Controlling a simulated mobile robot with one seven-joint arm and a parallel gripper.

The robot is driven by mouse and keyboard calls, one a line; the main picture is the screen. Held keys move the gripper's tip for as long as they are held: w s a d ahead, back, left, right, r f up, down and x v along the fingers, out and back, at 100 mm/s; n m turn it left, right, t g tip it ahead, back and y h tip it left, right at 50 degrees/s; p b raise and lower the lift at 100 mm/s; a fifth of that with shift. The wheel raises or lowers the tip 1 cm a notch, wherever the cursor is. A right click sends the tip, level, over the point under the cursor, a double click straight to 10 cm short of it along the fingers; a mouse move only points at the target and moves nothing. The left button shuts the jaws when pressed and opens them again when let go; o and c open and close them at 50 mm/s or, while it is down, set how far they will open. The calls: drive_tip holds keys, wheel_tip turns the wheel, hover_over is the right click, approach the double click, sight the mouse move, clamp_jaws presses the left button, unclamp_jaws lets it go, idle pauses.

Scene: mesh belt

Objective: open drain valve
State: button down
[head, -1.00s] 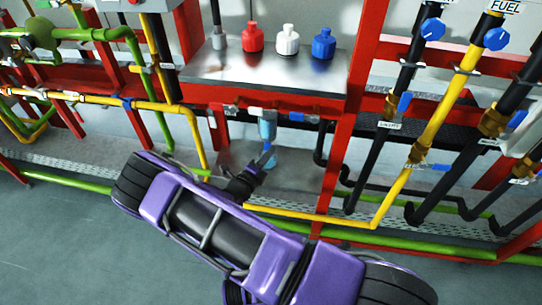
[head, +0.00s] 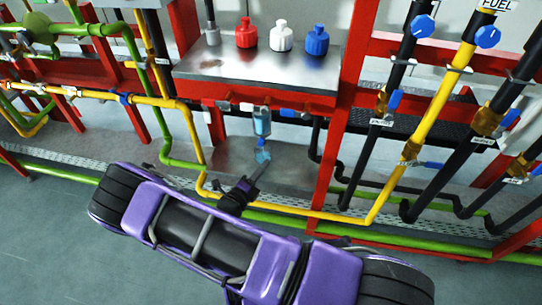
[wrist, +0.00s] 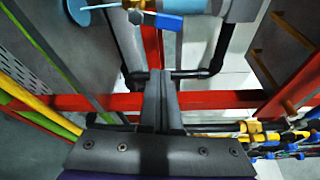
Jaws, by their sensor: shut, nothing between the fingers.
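Below the steel shelf (head: 257,69) in the head view hangs a clear bluish bowl (head: 262,122). A pale blue piece (head: 263,157) shows beneath it; whether it is a part or a reflection is unclear. A small blue handle (head: 287,113) sits right of the bowl. The wrist view shows a blue lever (wrist: 167,22) at the top, beside a grey cylinder (wrist: 243,9). I cannot tell which of these is the drain valve. My gripper (head: 255,174) is below the bowl and appears apart from it. Its fingers (wrist: 159,76) are together and empty, pointing towards the lever.
A yellow pipe (head: 290,211) and a green pipe (head: 275,217) run low across the front, close to my arm. A red upright (head: 339,125) stands right of the bowl. Several black pipes lie farther right. Red, white and blue bottles stand on the shelf.

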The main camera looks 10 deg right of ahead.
drive_tip(key=shift+v, duration=1.3)
drive_tip(key=shift+d, duration=0.1)
